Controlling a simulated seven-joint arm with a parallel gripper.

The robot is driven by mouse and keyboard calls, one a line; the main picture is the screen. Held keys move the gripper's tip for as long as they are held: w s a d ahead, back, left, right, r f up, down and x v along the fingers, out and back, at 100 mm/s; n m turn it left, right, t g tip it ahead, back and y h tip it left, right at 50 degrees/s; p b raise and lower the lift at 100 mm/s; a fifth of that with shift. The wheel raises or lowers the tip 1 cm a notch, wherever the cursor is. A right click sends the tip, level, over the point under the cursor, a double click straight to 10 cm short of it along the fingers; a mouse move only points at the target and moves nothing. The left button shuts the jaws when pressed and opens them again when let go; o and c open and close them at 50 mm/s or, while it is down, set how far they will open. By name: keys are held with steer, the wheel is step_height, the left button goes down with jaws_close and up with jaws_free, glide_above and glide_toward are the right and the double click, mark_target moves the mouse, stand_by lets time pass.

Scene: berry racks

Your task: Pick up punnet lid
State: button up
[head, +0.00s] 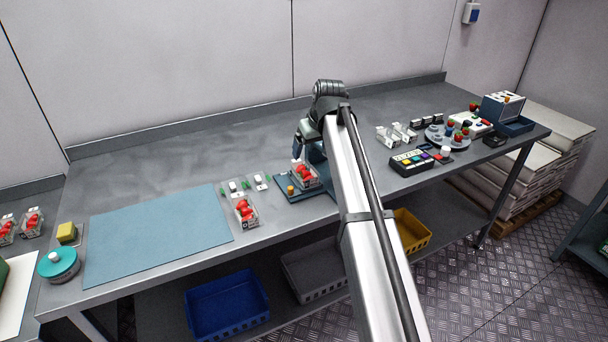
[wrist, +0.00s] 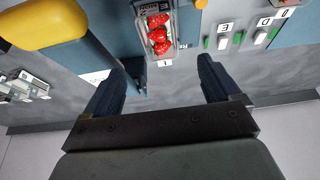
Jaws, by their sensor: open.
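I cannot single out the punnet lid for certain. Small clear plastic pieces (head: 397,133), possibly lids or empty punnets, stand right of my arm; they also show at the left of the wrist view (wrist: 22,86). A clear punnet of strawberries (head: 305,174) sits on a blue station (head: 310,193) partly hidden by my arm. In the wrist view that punnet (wrist: 158,30) lies beyond my fingertips, apart from them. My gripper (head: 299,143) is above the bench behind the station. In the wrist view my gripper (wrist: 158,80) is open, with nothing between its fingers.
A second strawberry punnet (head: 245,210) stands beside a blue mat (head: 155,235). A yellow-topped blue part (wrist: 42,24) rises close at the wrist view's left. A keypad (head: 412,163) and a round berry tray (head: 447,137) stand right. The bench behind my gripper is largely clear.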

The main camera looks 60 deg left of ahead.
steer(key=shift+c, duration=1.1)
steer(key=n+h, duration=0.1)
steer(key=h, duration=0.1)
glide_above(258, 177)
steer(key=shift+m+h, duration=0.5)
steer(key=shift+h, duration=0.1)
steer(key=f, duration=1.3)
steer(key=shift+d+f, duration=0.1)
steer(key=shift+d, duration=0.1)
steer(key=c, duration=0.8)
